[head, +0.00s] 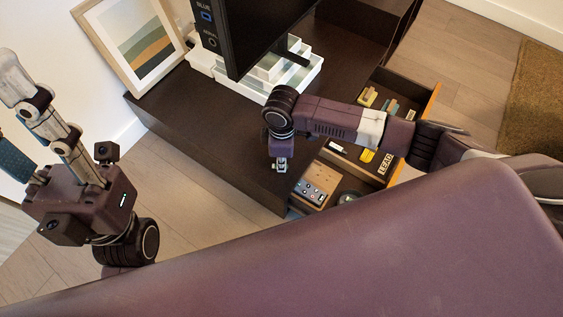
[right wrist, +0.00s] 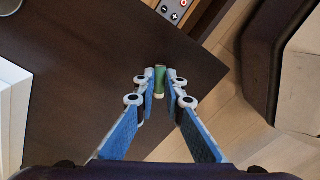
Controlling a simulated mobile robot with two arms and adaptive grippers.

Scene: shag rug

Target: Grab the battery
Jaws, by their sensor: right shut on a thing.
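A small green battery (right wrist: 160,78) with a pale end sits between the fingertips of my right gripper (right wrist: 160,84) in the right wrist view. The gripper is shut on it, above the dark cabinet top near its edge. In the head view the right gripper (head: 281,164) points down over the cabinet's front edge, and I cannot make out the battery there. My left gripper (head: 22,112) is at the far left of the head view, pointing up and left. Its fingers stand apart and look empty; part of one is cut off by the frame.
The dark cabinet (head: 190,135) carries a monitor (head: 265,35), white trays (head: 296,75) and a framed picture (head: 135,40). An open drawer (head: 432,103) holds several small items. A wooden box (head: 318,180) with plus and minus marks lies near the right gripper.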

